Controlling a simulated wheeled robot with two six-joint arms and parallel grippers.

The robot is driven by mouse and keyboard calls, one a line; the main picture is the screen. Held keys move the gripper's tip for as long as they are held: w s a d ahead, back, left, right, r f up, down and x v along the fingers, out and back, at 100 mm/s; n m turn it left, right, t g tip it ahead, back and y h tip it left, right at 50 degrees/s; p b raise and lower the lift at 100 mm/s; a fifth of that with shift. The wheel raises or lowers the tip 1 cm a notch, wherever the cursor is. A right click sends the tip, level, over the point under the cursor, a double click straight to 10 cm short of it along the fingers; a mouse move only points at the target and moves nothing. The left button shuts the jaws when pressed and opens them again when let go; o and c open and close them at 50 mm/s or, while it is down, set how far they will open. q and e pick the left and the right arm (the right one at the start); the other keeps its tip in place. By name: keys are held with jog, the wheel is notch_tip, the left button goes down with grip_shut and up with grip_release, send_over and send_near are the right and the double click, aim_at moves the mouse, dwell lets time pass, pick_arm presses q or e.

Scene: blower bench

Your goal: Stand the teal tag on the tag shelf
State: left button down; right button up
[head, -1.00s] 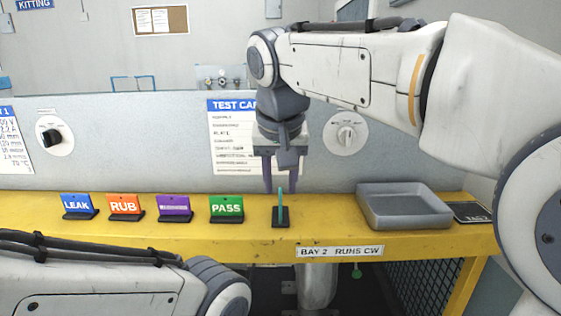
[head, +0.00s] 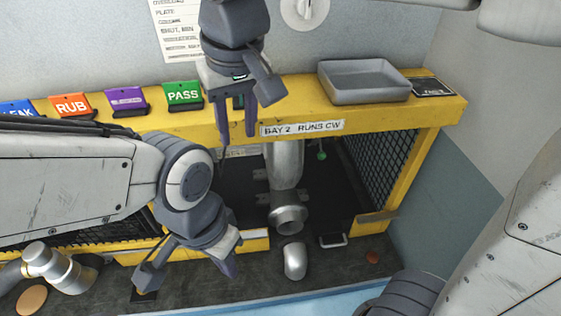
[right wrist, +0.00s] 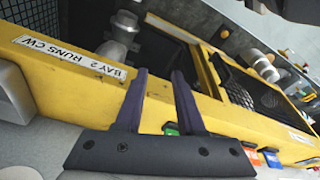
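The yellow tag shelf (head: 290,108) crosses the head view and also shows in the right wrist view (right wrist: 40,62). My right gripper (head: 237,138) is in front of the shelf, just right of the green PASS tag (head: 183,93). Its two fingers are apart, and in the right wrist view (right wrist: 159,75) nothing shows between them.
Purple (head: 127,100), orange RUB (head: 70,106) and blue LEAK (head: 17,109) tags stand left of PASS. A grey tray (head: 365,82) and a dark plate (head: 433,88) are at the shelf's right. Below is an open bay with a metal pipe (head: 285,165).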

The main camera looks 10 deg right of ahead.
jog(key=s+d+f+n+g, duration=0.1)
jog(key=s+d+f, duration=0.1)
jog(key=s+f, duration=0.5)
jog(key=s+d+f+n+g, duration=0.1)
jog(key=s+d+f+n, duration=0.1)
jog(key=s+f, duration=0.5)
notch_tip(320, 180, down, 2)
jog(key=shift+d+f, duration=0.15)
jog(key=shift+d, duration=0.6)
jog(key=shift+s, duration=0.1)
notch_tip(320, 180, down, 8)
jog(key=b, duration=0.8)
jog(key=shift+f+b, duration=0.25)
jog(key=shift+b, duration=0.05)
